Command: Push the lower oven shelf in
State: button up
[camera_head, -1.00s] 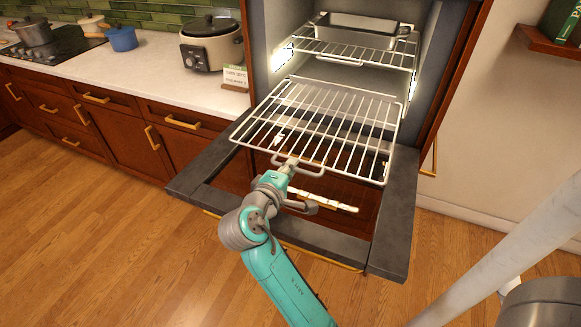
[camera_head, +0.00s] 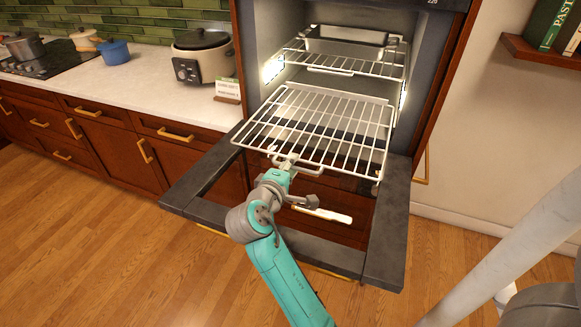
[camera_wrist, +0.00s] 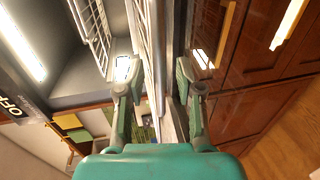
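The lower oven shelf (camera_head: 318,128) is a white wire rack. It sticks far out of the oven cavity, above the lowered oven door (camera_head: 385,225). My gripper (camera_head: 284,164) is at the middle of the shelf's front edge, by a small wire loop. In the wrist view, the fingers of my gripper (camera_wrist: 156,78) stand apart, one on each side of the shelf's wires (camera_wrist: 157,40). A gap shows between the left finger and the wires; contact on the right side is unclear.
An upper rack (camera_head: 345,64) holding a metal pan (camera_head: 345,42) sits inside the oven. The counter (camera_head: 130,85) with a rice cooker (camera_head: 203,60) is to the left. A wall shelf with books (camera_head: 540,52) is at the right. Floor is clear at front left.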

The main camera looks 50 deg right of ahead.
jog(key=v, duration=1.2)
